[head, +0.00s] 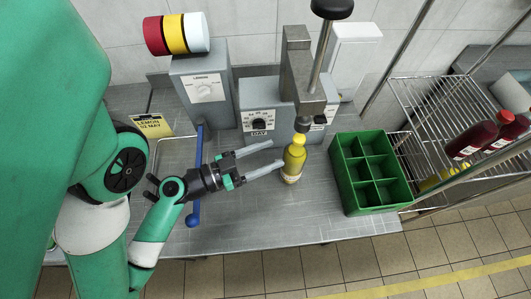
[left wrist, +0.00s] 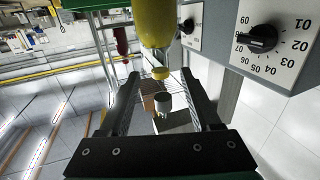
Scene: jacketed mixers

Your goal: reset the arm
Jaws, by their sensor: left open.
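My left gripper (head: 277,155) comes in from the left above the steel bench and is open and empty. Its fingers point right, toward a yellow bottle (head: 294,160) with a yellow cap. The bottle stands upright on the bench, just beyond the fingertips, below the metal head of a grey machine (head: 260,105). In the left wrist view the open fingers (left wrist: 162,88) show apart, with the yellow bottle (left wrist: 155,22) near their tips and nothing gripped. Whether a finger touches the bottle I cannot tell. My right gripper is not in view.
A green divided crate (head: 345,180) stands right of the bottle, its visible compartments empty. A wire rack (head: 425,100) with dark red bottles (head: 473,139) is farther right. The front bench area is clear.

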